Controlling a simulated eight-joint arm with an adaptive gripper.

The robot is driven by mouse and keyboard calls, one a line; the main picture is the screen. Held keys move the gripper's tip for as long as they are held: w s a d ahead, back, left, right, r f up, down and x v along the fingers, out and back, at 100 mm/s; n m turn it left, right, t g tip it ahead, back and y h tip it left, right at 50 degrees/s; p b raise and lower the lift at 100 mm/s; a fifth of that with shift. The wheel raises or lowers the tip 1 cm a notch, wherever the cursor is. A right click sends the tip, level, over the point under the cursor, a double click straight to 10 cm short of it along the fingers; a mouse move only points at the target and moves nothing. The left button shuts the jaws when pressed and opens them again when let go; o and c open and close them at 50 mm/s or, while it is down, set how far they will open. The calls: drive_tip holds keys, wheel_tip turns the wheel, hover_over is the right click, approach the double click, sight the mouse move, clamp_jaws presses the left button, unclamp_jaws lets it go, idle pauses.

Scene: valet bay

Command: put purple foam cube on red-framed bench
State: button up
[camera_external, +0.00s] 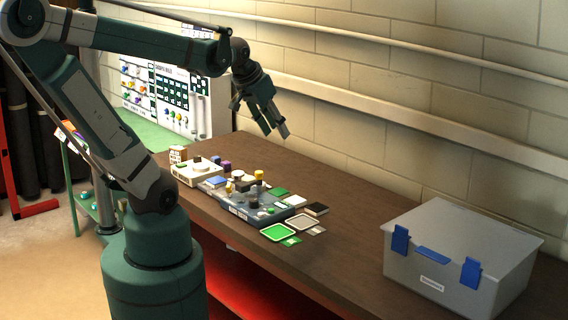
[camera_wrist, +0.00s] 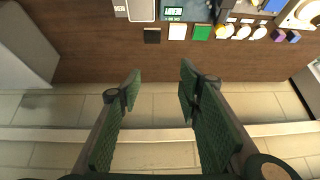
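A small purple cube (camera_external: 227,167) stands on the brown bench top (camera_external: 345,250), near the back edge behind a cluster of small items. It also shows in the wrist view (camera_wrist: 278,35) at upper right. A darker blue-violet cube (camera_wrist: 293,37) stands beside it. Red parts (camera_external: 255,285) show under the brown top. My gripper (camera_external: 275,130) is raised above the bench, near the wall, and is apart from the cubes. In the wrist view its two padded fingers (camera_wrist: 158,82) are spread with nothing between them.
A clear bin with blue latches (camera_external: 450,265) stands at the bench's right end. Devices and small coloured pieces (camera_external: 255,205) crowd the middle. A green table (camera_external: 150,130) with a white panel is at left. The brick wall (camera_external: 390,90) has rails behind the bench.

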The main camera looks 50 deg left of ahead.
drive_tip(key=s+d+f+t, duration=0.1)
drive_tip(key=s+d, duration=0.3)
drive_tip(key=shift+s+d+h, duration=0.25)
drive_tip(key=shift+d+h, duration=0.05)
drive_tip(key=shift+d, duration=0.05)
drive_tip(key=shift+f, duration=0.1)
wheel_tip(320, 180, down, 7)
drive_tip(key=b, duration=0.6)
drive_tip(key=shift+r+b, duration=0.2)
drive_tip(key=shift+b, duration=0.15)
idle(0.9)
